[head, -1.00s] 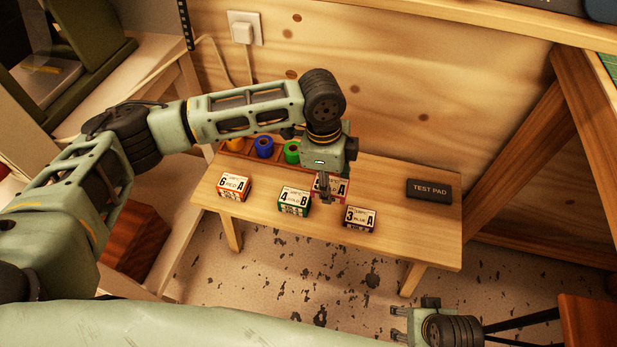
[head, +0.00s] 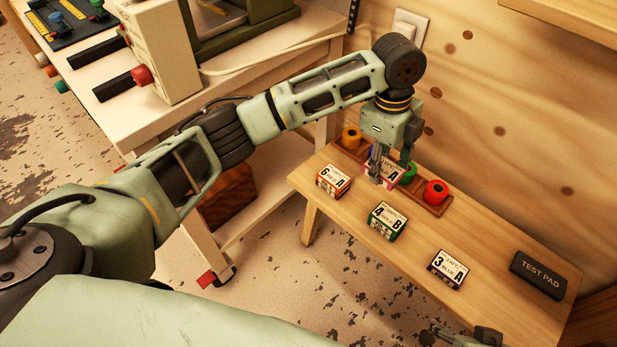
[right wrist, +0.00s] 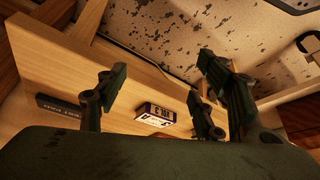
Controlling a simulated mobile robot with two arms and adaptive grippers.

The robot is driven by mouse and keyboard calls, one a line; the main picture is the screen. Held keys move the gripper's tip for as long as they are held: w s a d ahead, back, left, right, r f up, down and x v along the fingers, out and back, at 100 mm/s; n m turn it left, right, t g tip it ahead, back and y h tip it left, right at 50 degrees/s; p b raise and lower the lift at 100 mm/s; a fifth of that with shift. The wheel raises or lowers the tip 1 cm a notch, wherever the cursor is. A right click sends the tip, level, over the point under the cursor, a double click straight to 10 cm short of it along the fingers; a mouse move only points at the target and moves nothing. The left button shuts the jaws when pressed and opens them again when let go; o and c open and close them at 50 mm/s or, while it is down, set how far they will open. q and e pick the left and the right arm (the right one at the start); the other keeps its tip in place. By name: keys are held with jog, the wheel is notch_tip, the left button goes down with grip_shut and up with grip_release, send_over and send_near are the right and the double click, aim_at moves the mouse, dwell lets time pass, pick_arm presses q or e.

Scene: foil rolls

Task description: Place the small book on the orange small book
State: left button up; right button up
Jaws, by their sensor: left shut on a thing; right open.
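The orange small book (head: 333,180), marked 6 A, lies on the left end of the wooden bench. My left gripper (head: 377,172) is shut on a small pink-edged book (head: 392,178) marked A, just right of and behind the orange one. The gripper hides part of this held book, and I cannot tell its height above the bench. A green small book (head: 385,221), marked 4 B, and a purple small book (head: 448,269), marked 3 A, lie further right. My right gripper (right wrist: 160,78) is open and empty; the purple book also shows beyond its fingers (right wrist: 153,113).
A black test pad (head: 539,274) lies at the bench's right. A white workbench (head: 130,130) stands left. The bench (head: 490,235) is clear between purple book and pad.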

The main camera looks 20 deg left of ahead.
pick_arm(q)
jog(key=w+a+f+b, duration=0.2)
jog(key=a+f, duration=0.2)
jog(key=a, duration=0.3)
jog(key=b, duration=0.2)
send_over(334, 177)
notch_tip(334, 177, down, 3)
jog(key=shift+w+r, duration=0.1)
jog(key=shift+w, duration=0.05)
pick_arm(e)
jog(key=w+a+r+t+y, duration=0.1)
jog(key=w+a+r+t, duration=0.2)
jog(key=w+r+t, duration=0.3)
jog(key=w+a+r+t+y, duration=0.2)
jog(key=w+a+r+t, duration=0.1)
jog(key=w+r, duration=0.4)
pick_arm(q)
jog(key=shift+a+f, duration=0.2)
notch_tip(334, 177, down, 4)
jog(key=shift+r+b, duration=0.15)
jog(key=shift+b, duration=0.55)
pick_arm(e)
notch_tip(334, 177, up, 8)
jog(key=w+a+n+t+y, duration=0.1)
jog(key=w+t, duration=0.1)
jog(key=t, duration=0.3)
jog(key=shift+w+a+f, duration=0.15)
jog(key=shift+w, duration=0.1)
jog(key=shift+f, duration=0.1)
